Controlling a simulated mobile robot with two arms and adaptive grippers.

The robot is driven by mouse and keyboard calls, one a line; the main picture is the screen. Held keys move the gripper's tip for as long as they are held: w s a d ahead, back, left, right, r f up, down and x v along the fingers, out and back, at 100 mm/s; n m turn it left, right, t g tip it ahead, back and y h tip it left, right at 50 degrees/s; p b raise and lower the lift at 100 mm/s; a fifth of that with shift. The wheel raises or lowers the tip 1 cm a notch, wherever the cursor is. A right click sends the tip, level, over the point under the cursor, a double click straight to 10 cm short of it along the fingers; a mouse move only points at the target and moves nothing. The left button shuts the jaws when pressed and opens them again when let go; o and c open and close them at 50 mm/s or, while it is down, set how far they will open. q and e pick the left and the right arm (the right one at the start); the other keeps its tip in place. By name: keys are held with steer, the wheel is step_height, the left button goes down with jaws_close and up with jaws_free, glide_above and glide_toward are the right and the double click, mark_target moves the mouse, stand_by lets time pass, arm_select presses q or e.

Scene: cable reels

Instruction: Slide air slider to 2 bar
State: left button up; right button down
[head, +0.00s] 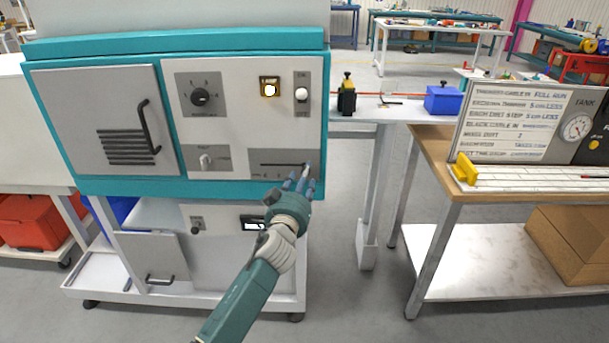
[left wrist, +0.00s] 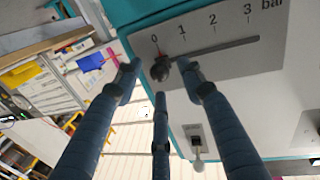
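The air slider's dark round knob (left wrist: 160,69) sits by the 0 mark of a scale reading 0, 1, 2, 3 bar in the left wrist view. Its slot (left wrist: 225,44) runs from there toward 3. In the head view the grey slider plate (head: 258,157) is at the lower right of the teal machine's front, with the knob end at the slot's right. My left gripper (head: 302,182) reaches up to that end. In the left wrist view its fingers (left wrist: 160,75) are spread around the knob, with gaps visible, so it is open. My right gripper is not in view.
A door handle (head: 149,128) sticks out at left.

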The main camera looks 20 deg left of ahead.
arm_select(q)
steer(key=shift+w, duration=0.85)
steer(key=shift+c, duration=0.5)
jaws_close()
steer(key=a, duration=0.2)
steer(key=s+a+p, duration=0.1)
steer(key=a, duration=0.2)
steer(key=s+a+p, duration=0.1)
steer(key=a, duration=0.2)
steer(key=shift+s, duration=0.15)
steer(key=shift+d, duration=0.1)
steer(key=shift+o, duration=0.5)
jaws_free()
